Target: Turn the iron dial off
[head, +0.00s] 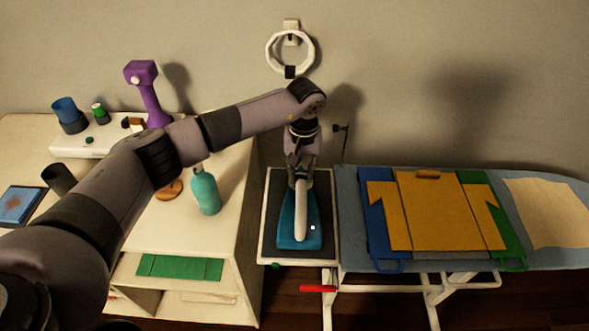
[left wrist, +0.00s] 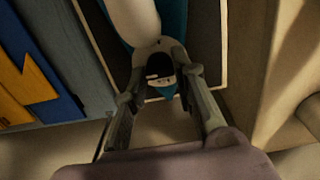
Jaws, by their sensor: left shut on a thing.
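The iron (head: 286,236) has a teal base and a white handle and lies on a dark pad in a pale frame. Its small dial (left wrist: 160,72), dark and white, sits at the handle's back end in the left wrist view. My left gripper (head: 300,180) reaches down from above onto the back end of the iron. In the left wrist view its two fingers (left wrist: 161,84) are on either side of the dial, shut on it. In the head view the fingers hide the dial, and its setting is not readable. My right gripper is in neither view.
The ironing board (head: 350,215) at right holds a folding board with a yellow shirt (head: 430,215) and a cream cloth (head: 550,210). A teal bottle (head: 206,192) stands on the cabinet at left. A white ring (head: 271,50) hangs on the wall behind.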

